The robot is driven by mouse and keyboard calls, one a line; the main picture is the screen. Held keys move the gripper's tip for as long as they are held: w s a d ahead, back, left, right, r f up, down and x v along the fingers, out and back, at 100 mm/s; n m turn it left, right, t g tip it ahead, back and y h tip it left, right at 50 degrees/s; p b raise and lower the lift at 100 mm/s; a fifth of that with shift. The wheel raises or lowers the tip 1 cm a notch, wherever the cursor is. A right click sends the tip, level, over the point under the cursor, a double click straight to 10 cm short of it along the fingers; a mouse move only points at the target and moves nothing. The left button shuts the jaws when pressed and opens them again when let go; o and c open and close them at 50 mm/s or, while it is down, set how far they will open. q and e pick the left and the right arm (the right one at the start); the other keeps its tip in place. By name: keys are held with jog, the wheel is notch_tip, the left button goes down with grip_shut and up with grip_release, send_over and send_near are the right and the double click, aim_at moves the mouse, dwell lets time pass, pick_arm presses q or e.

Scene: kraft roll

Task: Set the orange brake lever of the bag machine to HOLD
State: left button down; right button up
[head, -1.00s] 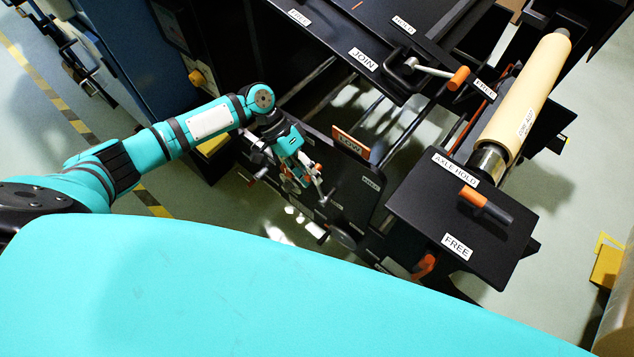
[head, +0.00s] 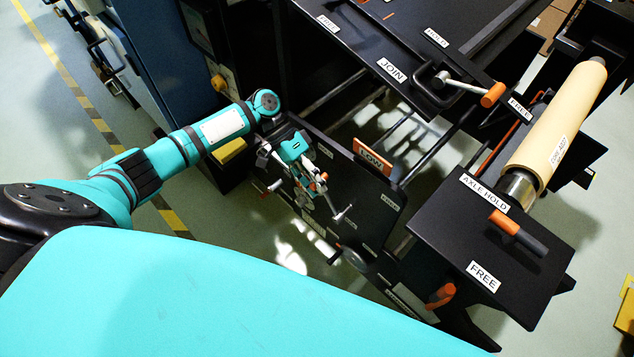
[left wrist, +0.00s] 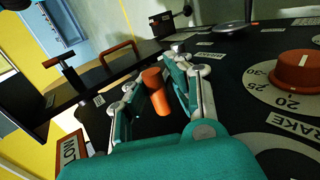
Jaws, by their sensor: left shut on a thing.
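The orange brake lever (left wrist: 156,92) shows in the left wrist view as a short orange grip between the two fingers of my left gripper (left wrist: 158,72). The fingers are closed on its sides. In the head view my left gripper (head: 318,184) is at the black side panel (head: 358,198) of the bag machine, and the lever is mostly hidden by the fingers. A BRAKE label (left wrist: 289,124) is on the panel beside an orange dial (left wrist: 300,72). I cannot read a HOLD mark for this lever. My right gripper is not in view.
To the right are an orange-and-black axle lever (head: 518,232) on a plate marked AXLE HOLD and FREE, a kraft roll (head: 560,115), and an orange-tipped crank (head: 491,95) by JOIN. A blue cabinet (head: 150,60) stands left.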

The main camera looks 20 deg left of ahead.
pick_arm(q)
jog(key=shift+w+r, duration=0.2)
jog(key=shift+r, duration=0.15)
jog(key=c, duration=1.3)
grip_release()
jog(key=shift+s, duration=0.1)
jog(key=shift+o, duration=0.4)
jog(key=shift+f, duration=0.2)
jog(key=shift+a, duration=0.1)
jog(key=v, duration=1.2)
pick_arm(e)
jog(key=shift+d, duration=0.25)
pick_arm(q)
jog(key=shift+s, duration=0.1)
